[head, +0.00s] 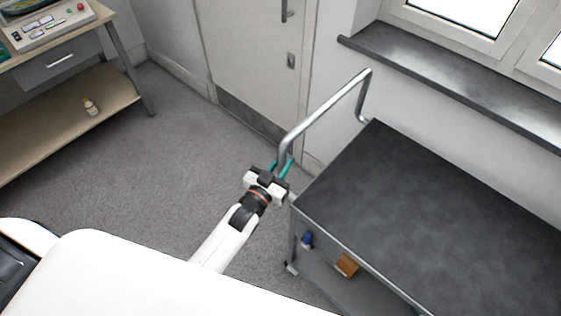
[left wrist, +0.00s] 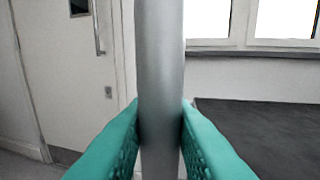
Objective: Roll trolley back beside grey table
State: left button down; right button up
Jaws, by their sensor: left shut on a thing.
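The trolley has a dark top (head: 430,200) and a silver push handle (head: 325,108) at its far left end. My left gripper (head: 281,168) is shut on the near upright of this handle. In the left wrist view the two teal fingers (left wrist: 160,140) press on both sides of the grey handle bar (left wrist: 160,60). The trolley's dark top (left wrist: 270,130) shows at the right there. A lower shelf (head: 340,285) holds a blue item (head: 307,239) and an orange-brown block (head: 347,265). My right gripper is not in view. I cannot make out a separate grey table.
A workbench (head: 60,110) with a control panel (head: 50,28) and a small bottle on its shelf (head: 91,107) stands at the left. A door (head: 250,50) is behind the handle. A window sill (head: 450,70) runs along the right wall. Grey carpet (head: 150,170) between is clear.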

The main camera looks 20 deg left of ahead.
pick_arm(q)
jog(key=c, duration=1.4)
grip_release()
jog(key=shift+s+d+f, duration=0.1)
jog(key=shift+d+f, duration=0.05)
jog(key=shift+d, duration=0.1)
jog(key=shift+o, duration=0.5)
jog(key=shift+s, duration=0.1)
jog(key=shift+s+a, duration=0.15)
jog(key=shift+s, duration=0.15)
jog(key=s+a+b, duration=0.2)
jog(key=s, duration=0.9)
